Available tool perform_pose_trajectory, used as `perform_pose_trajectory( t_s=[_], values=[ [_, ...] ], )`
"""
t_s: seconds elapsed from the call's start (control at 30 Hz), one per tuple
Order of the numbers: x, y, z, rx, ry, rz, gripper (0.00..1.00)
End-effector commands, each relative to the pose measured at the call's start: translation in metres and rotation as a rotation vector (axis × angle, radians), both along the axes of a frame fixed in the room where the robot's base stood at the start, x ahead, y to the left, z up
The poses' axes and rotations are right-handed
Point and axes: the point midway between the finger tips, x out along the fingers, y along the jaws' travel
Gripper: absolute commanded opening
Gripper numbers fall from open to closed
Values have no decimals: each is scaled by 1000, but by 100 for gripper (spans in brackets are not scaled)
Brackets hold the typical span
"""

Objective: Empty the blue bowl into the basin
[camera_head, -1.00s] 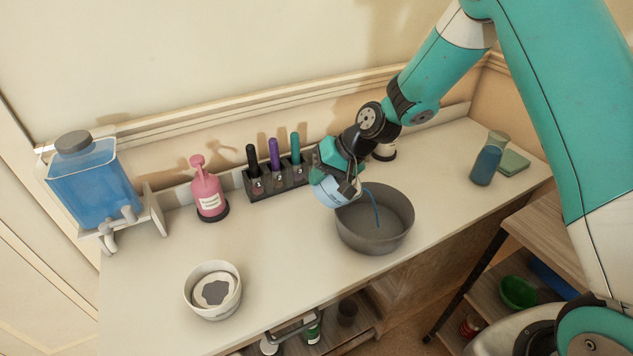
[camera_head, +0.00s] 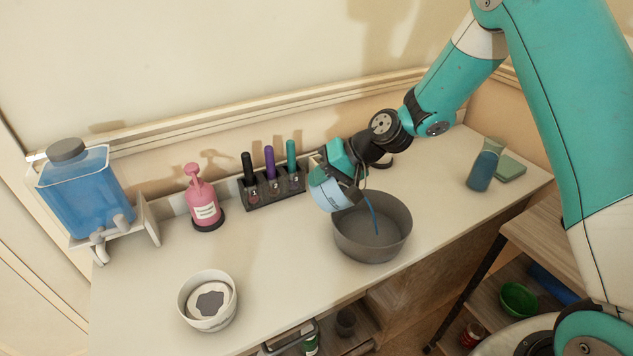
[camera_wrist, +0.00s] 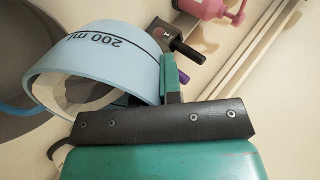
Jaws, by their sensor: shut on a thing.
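My gripper (camera_head: 343,172) is shut on the light blue bowl (camera_head: 329,191) and holds it tilted at the left rim of the grey basin (camera_head: 371,245). A thin blue stream (camera_head: 372,212) runs down into the basin. In the wrist view, my gripper (camera_wrist: 170,80) grips the bowl (camera_wrist: 110,52) by its wall; the bowl carries a "200 ml" mark and lies tipped with its mouth toward the left. A blue curved strand (camera_wrist: 22,108) shows beyond its mouth, over the basin. How much is left in the bowl cannot be told.
A white bowl (camera_head: 190,307) with grey contents stands front left. A blue-filled dispenser (camera_head: 85,195), a pink pump bottle (camera_head: 201,203) and a marker rack (camera_head: 272,191) line the back. A blue bottle (camera_head: 482,171) and green sponge (camera_head: 509,168) are at right.

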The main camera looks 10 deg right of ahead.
Motion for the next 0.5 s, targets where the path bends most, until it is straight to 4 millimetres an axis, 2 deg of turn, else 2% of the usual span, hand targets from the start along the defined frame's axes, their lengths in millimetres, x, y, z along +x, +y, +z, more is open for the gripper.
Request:
perform_pose_trajectory(
  t_s=[0.5],
  values=[
    [-2,-7,7,98,-32,-2,0]
  ],
)
